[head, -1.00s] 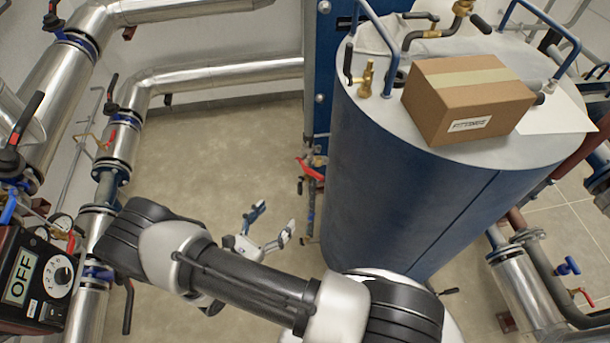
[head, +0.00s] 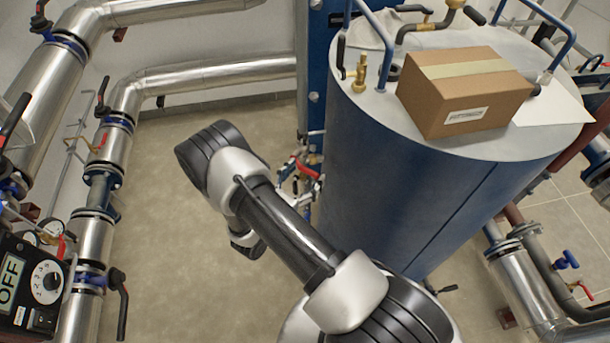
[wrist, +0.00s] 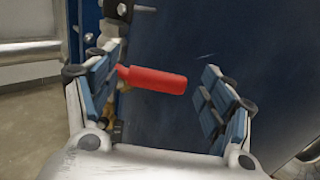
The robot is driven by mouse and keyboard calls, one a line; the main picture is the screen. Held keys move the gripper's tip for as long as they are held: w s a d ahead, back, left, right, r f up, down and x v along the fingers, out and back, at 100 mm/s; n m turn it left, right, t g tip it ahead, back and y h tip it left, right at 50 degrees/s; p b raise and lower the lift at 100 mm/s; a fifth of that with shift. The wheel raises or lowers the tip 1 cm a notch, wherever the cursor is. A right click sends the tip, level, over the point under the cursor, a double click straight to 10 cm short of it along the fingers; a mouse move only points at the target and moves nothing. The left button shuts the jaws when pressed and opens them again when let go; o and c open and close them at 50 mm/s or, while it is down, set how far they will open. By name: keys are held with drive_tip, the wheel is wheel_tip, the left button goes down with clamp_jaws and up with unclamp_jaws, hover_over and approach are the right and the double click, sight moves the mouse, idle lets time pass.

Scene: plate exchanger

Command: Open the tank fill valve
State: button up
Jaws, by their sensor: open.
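A red valve handle (head: 307,166) sticks out low at the left side of the blue tank (head: 390,190). In the wrist view the red handle (wrist: 155,80) lies crosswise in the gap between my fingers. Its left end is close to the left finger, and I cannot tell if they touch. Its right end is clear of the right finger. My gripper (wrist: 163,66) is open, with blue pads on both sides of the handle. In the head view my gripper (head: 291,184) is beside the handle, partly hidden by my arm. The brass valve body is mostly hidden behind the left finger.
The tank wall stands close behind and right of the handle. A cardboard box (head: 465,92) sits on the tank top. Silver pipes (head: 102,180) with valves run along the left, beside a control box (head: 32,285) reading OFF. The floor (head: 165,220) between is clear.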

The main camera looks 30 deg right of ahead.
drive_tip(key=shift+d, duration=0.1)
drive_tip(key=shift+c, duration=0.4)
drive_tip(key=c, duration=1.4)
drive_tip(key=shift+r, duration=0.1)
drive_tip(key=shift+w+r+n+p, duration=0.2)
drive_tip(key=shift+r+n+p, duration=0.3)
drive_tip(key=shift+r+n, duration=0.7)
drive_tip(key=shift+w+a+r+n+p, duration=0.4)
drive_tip(key=shift+w+r+n, duration=0.3)
drive_tip(key=shift+n, duration=1.1)
drive_tip(key=shift+w+a+r+n+p, duration=0.15)
drive_tip(key=shift+w+a+r+n, duration=0.5)
drive_tip(key=shift+n, duration=1.15)
drive_tip(key=shift+w+a+r+n+p, duration=0.4)
drive_tip(key=shift+w+n, duration=0.5)
drive_tip(key=shift+n, duration=0.9)
drive_tip(key=shift+d+r, duration=0.1)
